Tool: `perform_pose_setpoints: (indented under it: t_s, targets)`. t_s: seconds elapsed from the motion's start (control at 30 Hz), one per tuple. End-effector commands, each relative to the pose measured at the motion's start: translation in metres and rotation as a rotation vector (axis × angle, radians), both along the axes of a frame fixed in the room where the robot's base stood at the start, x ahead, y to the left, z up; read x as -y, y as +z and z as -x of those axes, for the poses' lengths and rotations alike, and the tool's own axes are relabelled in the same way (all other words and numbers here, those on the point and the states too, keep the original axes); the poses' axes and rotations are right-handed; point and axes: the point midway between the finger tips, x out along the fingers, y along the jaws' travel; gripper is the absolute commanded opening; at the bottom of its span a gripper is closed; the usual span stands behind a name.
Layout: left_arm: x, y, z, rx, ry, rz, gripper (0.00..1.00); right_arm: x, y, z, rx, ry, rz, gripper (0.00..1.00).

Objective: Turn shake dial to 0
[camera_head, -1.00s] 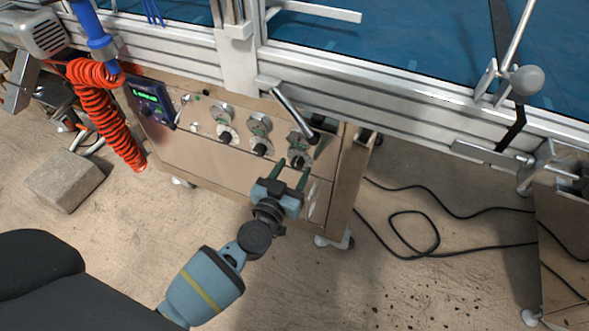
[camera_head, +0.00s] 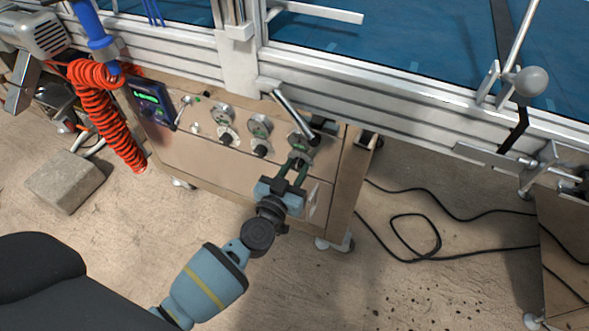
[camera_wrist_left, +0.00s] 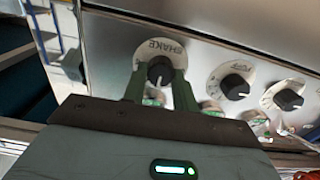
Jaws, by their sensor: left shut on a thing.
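The shake dial (camera_head: 300,150) is the rightmost of three dials on the front of the beige control box in the head view. In the left wrist view its black knob (camera_wrist_left: 159,71) sits on a round silver plate marked SHAKE. My left gripper (camera_head: 293,165) reaches up to it from below, with its green fingers closed in. In the left wrist view the two fingers (camera_wrist_left: 159,88) stand on either side of the knob, shut on it. They hide part of the plate's lower scale, and I cannot read the setting. My right gripper is not in view.
Two similar dials, the middle one (camera_head: 260,145) and the left one (camera_head: 226,135), sit close beside the shake dial. A metal lever (camera_head: 290,112) juts out just above it. A display unit (camera_head: 150,103) and red coiled hose (camera_head: 102,120) are at left. Black cable (camera_head: 420,215) lies on the floor.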

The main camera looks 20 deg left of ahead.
Motion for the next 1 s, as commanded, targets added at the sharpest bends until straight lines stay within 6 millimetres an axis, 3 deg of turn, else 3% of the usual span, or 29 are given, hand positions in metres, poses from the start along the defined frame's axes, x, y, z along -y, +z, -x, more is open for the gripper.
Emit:
perform_pose_setpoints:
  t_s: [0.37, 1.0]
  targets:
    - [-0.0001, -0.0003, 0.0005, -0.009, 0.0, 0.196, 0.06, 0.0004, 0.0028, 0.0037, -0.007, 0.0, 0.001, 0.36]
    - [-0.0016, -0.0025, 0.0006, -0.03, 0.001, 0.798, 0.06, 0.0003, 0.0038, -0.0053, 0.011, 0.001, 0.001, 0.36]
